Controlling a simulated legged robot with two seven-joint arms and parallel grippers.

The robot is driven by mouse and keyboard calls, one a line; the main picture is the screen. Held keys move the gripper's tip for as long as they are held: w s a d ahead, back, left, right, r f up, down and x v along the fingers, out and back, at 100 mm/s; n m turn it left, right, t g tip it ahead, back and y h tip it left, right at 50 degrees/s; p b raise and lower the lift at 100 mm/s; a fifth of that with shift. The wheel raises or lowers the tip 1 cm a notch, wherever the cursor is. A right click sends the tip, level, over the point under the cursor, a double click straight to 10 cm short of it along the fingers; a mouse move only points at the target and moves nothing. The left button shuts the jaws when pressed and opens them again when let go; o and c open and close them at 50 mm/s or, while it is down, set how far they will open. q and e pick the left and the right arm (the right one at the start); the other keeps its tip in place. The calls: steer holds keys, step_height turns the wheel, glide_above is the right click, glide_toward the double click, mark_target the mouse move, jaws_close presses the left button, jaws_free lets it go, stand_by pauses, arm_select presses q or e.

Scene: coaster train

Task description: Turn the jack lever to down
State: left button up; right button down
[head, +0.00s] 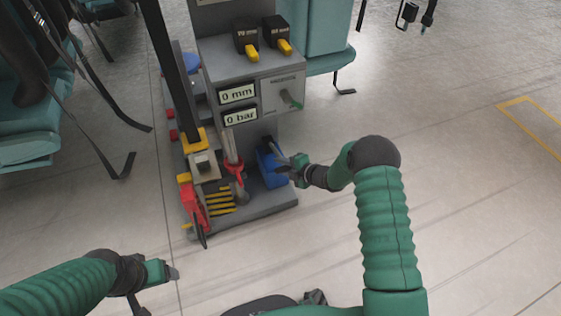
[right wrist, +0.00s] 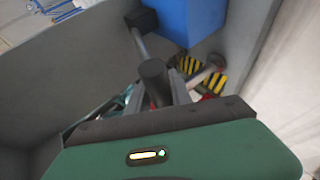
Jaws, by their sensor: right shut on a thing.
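A grey jack lever (right wrist: 152,72) with a dark round end runs from a black pivot beside the blue pump box (right wrist: 187,18) in the right wrist view. In the head view the blue box (head: 271,168) stands low on the grey machine. My right gripper (head: 283,164) is at the right side of the box, shut on the lever, which it mostly hides there. It also shows in the right wrist view (right wrist: 165,95). My left gripper (head: 160,287) is low at the left in the head view, open and empty, away from the machine.
A red lever (head: 236,168) and a red clamp (head: 193,203) stand left of the box. Teal seats flank it. The floor at right is clear.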

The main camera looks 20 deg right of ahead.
arm_select(q)
steer(key=shift+a+f, duration=0.15)
steer(key=shift+f, duration=0.25)
arm_select(e)
steer(key=f, duration=0.1)
steer(key=s+f, duration=0.1)
steer(key=f, duration=0.1)
steer(key=shift+d+f, duration=0.15)
steer(key=shift+f, duration=0.05)
steer(key=c, duration=1.5)
jaws_free()
steer(key=shift+o, duration=1.2)
steer(key=shift+w, duration=0.15)
arm_select(q)
steer(key=shift+w, duration=0.1)
arm_select(e)
steer(key=shift+r, duration=0.1)
